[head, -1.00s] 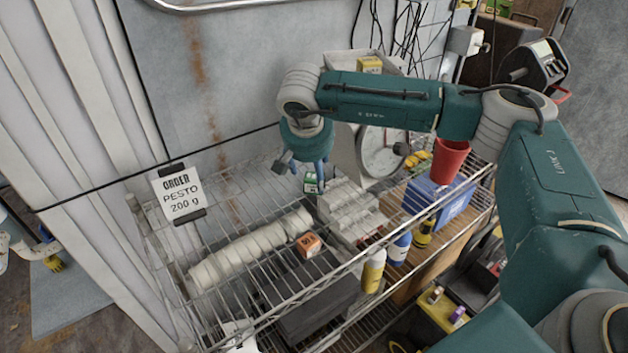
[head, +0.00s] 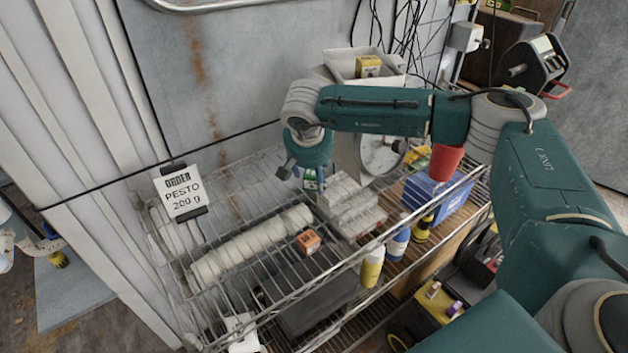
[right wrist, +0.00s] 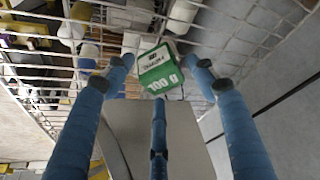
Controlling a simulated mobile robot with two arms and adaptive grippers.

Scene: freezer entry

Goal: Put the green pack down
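The green pack (right wrist: 158,72), green and white with printed lettering, sits at the back of the wire shelf (head: 246,184), left of the pale stacked boxes. Only part of it shows in the head view (head: 311,181), below my right gripper (head: 306,171). In the right wrist view the blue fingers are spread around and short of the pack, with gaps on both sides. The right gripper looks open and empty. What lies directly under the pack is hidden. My left gripper is not in view.
Pale stacked boxes (head: 350,207), a dial scale (head: 382,155), a red cup (head: 445,162) and a blue bin (head: 437,194) stand to the right. A ribbed white roll (head: 248,246) and an orange box (head: 309,241) lie in front. An order sign (head: 181,193) reads "PESTO 200 g".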

